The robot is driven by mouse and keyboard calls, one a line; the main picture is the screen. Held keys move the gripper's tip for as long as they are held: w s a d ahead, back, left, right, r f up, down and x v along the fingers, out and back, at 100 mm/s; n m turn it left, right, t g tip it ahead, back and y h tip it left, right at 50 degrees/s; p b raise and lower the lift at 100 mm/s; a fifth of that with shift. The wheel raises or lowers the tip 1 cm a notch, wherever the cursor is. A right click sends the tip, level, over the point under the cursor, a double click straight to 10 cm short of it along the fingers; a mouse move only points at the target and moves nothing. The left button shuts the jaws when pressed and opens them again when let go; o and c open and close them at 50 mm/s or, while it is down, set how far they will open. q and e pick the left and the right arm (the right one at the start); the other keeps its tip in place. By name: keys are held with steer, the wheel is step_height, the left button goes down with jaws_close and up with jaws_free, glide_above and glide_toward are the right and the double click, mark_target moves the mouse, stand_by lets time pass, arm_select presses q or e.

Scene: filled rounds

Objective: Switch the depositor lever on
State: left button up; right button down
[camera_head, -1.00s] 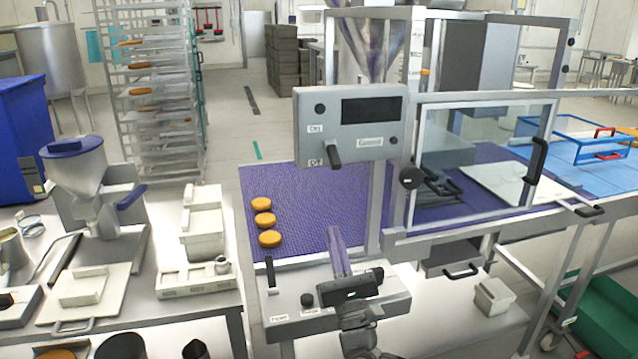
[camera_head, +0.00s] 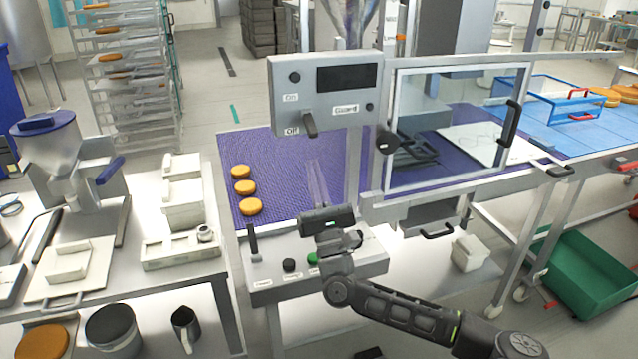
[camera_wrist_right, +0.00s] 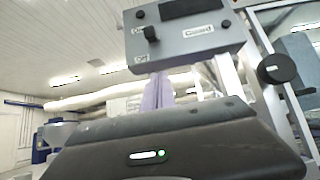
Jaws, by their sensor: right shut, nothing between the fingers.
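The control panel (camera_head: 325,95) is a grey box with a dark screen and labels "On" above and "Off" below at its left. Its black lever (camera_head: 309,124) hangs down beside "Off". The lever also shows in the right wrist view (camera_wrist_right: 151,34), above the gripper. My right gripper (camera_head: 313,165) points up below the panel, its fingers closed together, empty and apart from the lever. Its pale purple fingers also show in the right wrist view (camera_wrist_right: 157,92). My left gripper is not in view.
A purple belt (camera_head: 285,165) carries round orange cakes (camera_head: 245,187). A front control box (camera_head: 275,265) with knobs stands below my gripper. A clear framed guard (camera_head: 460,125) with black handles stands right of the panel. A bench (camera_head: 180,285) fills the left.

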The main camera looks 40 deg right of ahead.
mark_target(309, 123)
steer(key=r+p, duration=0.1)
steer(key=r, duration=0.1)
steer(key=r+p, duration=0.1)
steer(key=r, duration=0.1)
steer(key=r+p, duration=0.1)
steer(key=r, duration=0.1)
steer(key=shift+w+d+p, duration=0.1)
steer(key=shift+w+p, duration=0.2)
steer(key=shift+f, duration=0.1)
